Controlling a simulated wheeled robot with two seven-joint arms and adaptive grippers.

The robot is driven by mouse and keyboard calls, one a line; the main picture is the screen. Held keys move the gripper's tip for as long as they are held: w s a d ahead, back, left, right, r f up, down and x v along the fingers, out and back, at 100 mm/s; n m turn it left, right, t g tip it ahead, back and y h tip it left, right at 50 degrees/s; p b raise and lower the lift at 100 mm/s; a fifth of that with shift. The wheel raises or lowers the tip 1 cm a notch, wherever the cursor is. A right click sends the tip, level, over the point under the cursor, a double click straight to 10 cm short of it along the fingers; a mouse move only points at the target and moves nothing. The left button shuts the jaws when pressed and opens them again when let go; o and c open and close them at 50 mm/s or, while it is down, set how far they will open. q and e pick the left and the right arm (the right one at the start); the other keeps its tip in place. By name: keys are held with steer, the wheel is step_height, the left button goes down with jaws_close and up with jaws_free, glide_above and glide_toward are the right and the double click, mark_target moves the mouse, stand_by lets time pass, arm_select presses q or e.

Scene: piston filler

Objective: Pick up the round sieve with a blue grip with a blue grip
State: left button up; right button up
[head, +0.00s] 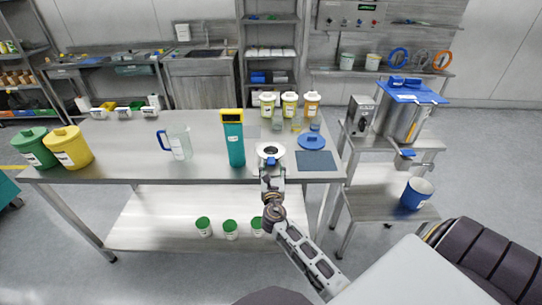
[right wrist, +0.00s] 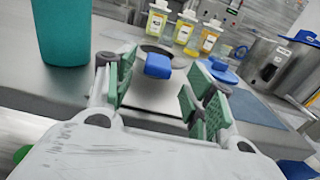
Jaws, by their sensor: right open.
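The round sieve (head: 262,149) lies on the steel table near its front edge, a pale ring with a blue grip (head: 270,161) pointing toward me. In the right wrist view the blue grip (right wrist: 158,66) shows large, with the grey round of the sieve partly hidden behind it. My right gripper (head: 272,174) is at the front edge of the table, at the grip. In the right wrist view its green-padded fingers (right wrist: 157,92) are spread, with the grip just beyond and between their tips. Whether they touch it I cannot tell. My left gripper is not in view.
A tall teal container (head: 235,145) stands just left of the sieve. A blue lid (head: 312,141) and a dark blue mat (head: 317,161) lie to its right. Several yellow-filled jars (head: 289,104) stand behind. A clear jug (head: 178,144) stands further left.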

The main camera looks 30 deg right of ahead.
mark_target(271, 163)
steer(key=shift+w+d+f, duration=0.1)
steer(key=shift+w+d, duration=0.15)
steer(key=shift+w, duration=0.5)
steer(key=shift+x, duration=1.15)
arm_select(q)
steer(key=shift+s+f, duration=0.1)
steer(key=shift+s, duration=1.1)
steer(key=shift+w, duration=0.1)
